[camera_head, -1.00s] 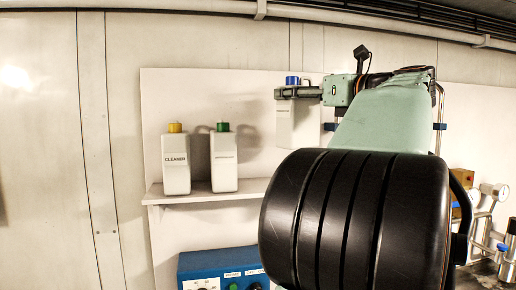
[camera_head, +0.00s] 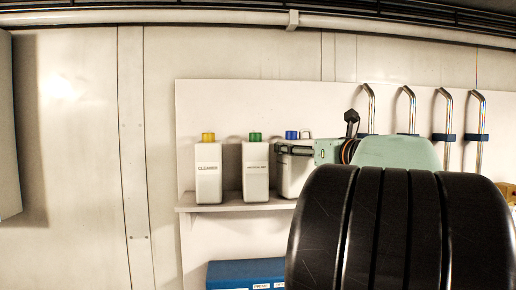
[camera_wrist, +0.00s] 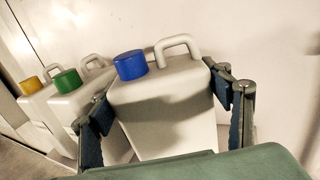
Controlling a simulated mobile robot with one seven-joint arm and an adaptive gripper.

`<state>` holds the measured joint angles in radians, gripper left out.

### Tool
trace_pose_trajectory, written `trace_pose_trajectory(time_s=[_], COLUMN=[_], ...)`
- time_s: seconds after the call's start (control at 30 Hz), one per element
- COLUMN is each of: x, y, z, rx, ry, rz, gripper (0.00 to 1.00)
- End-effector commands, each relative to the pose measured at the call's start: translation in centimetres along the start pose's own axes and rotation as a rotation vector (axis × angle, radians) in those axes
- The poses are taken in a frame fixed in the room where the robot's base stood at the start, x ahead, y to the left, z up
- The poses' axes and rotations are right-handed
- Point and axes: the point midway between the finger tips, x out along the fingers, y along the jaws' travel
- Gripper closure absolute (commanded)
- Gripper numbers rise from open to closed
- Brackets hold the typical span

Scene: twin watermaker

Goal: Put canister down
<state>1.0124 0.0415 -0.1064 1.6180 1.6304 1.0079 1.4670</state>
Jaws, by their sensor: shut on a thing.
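A white canister (camera_head: 292,177) with a blue cap stands upright at the right of the row on the shelf (camera_head: 232,206). Its base seems level with the shelf, but contact is partly hidden by my arm. My gripper (camera_head: 296,150) is shut on its upper body. In the wrist view the fingers (camera_wrist: 165,120) press both sides of the blue-capped canister (camera_wrist: 165,108), below its handle. The green-capped canister (camera_head: 255,172) stands close to its left, and the yellow-capped canister (camera_head: 208,174), labelled CLEANER, stands farther left.
A blue box (camera_head: 245,274) sits below the shelf. Several bent metal pipes (camera_head: 408,110) with blue clamps rise at the right. The wall panel is behind the shelf. My dark arm hides the shelf's right part.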

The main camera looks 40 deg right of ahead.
Motion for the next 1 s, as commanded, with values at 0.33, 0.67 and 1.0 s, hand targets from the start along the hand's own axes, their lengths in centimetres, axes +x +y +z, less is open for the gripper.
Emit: trace_pose_trajectory(time_s=[0.33,0.67,1.0], x=[-0.04,-0.01,0.00], y=[0.12,0.03,0.04], z=[0.06,-0.41,-0.09], rx=[-0.003,0.000,0.000], ry=[-0.007,-0.001,-0.001], rz=[0.001,0.001,0.001], gripper=[0.86,0.11,0.11])
